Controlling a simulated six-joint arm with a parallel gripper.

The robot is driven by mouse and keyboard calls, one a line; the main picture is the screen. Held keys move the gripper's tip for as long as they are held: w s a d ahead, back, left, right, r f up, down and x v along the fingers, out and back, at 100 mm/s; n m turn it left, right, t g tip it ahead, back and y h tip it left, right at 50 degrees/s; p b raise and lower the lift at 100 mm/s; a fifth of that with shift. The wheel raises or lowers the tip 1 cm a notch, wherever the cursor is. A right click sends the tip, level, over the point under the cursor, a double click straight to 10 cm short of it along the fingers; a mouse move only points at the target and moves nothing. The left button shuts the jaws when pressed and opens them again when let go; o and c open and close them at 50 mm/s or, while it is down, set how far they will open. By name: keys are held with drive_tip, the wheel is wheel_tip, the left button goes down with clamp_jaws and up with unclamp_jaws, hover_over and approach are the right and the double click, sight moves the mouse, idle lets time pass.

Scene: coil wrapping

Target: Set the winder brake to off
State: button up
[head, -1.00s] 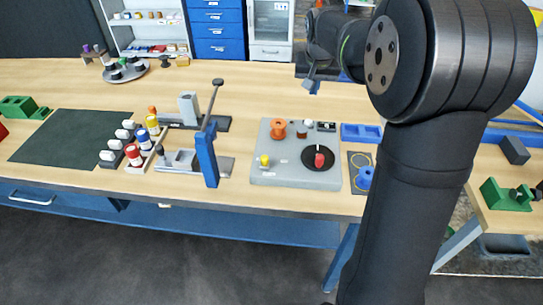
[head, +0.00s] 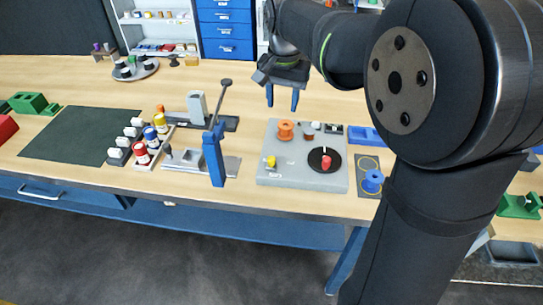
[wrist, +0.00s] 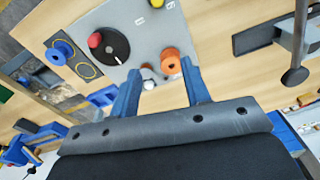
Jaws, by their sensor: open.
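A grey panel (head: 295,178) on the table carries an orange spool (head: 285,134), a black disc (head: 315,166) with a red knob (head: 326,163), a yellow knob (head: 270,162) and a small black-and-white fitting (head: 333,129). I cannot tell which part is the winder brake, or its setting. My gripper (head: 282,102) is open and empty, above the table behind the panel. In the wrist view its fingers (wrist: 160,74) point toward the panel's rear edge, near the orange spool (wrist: 170,62). The disc (wrist: 112,47) and red knob (wrist: 95,40) show beyond the left finger.
A blue spool (head: 372,180) stands on a dark mat right of the panel. Left of the panel stand a blue upright (head: 214,158) with a tilted rod and a rack of several coloured spools. A blue tray (head: 366,136) lies behind right. Bare table surrounds the panel's rear.

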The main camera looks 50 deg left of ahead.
drive_tip(key=r, duration=0.1)
hover_over(271, 158)
drive_tip(key=shift+m+h, duration=0.3)
wheel_tip(271, 158, down, 17)
drive_tip(key=shift+f, duration=0.15)
clamp_jaws()
